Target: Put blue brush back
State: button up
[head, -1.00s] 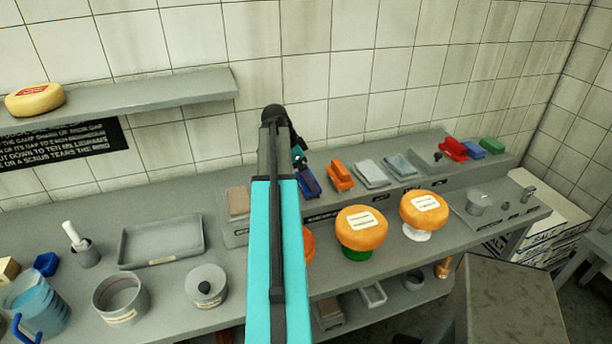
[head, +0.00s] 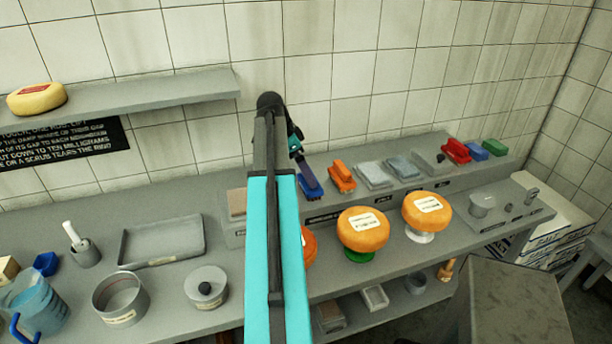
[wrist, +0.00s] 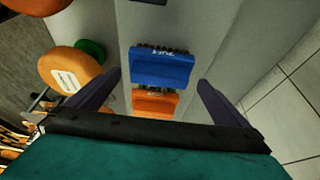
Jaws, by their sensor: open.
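The blue brush (head: 312,186) lies on the raised back ledge, left of an orange brush (head: 342,177). In the wrist view the blue brush (wrist: 162,68) shows with pale lettering on its side and dark bristles along one edge. The orange brush (wrist: 155,102) is close beside it there. My gripper (head: 302,163) is above the ledge by the blue brush, partly hidden by my arm in the head view. In the wrist view its two fingers (wrist: 159,88) are spread wide with nothing gripped, and the blue brush lies beyond them, between their lines.
Grey pads (head: 374,174), a red brush (head: 456,151), another blue block (head: 474,150) and a green block (head: 495,147) stand along the ledge to the right. Cheese wheels on stands, such as this one (head: 363,229), line the counter in front. The tiled wall is close behind.

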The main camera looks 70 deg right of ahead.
jog(key=b+v, duration=0.2)
jog(key=v, duration=0.6)
dwell(0.8)
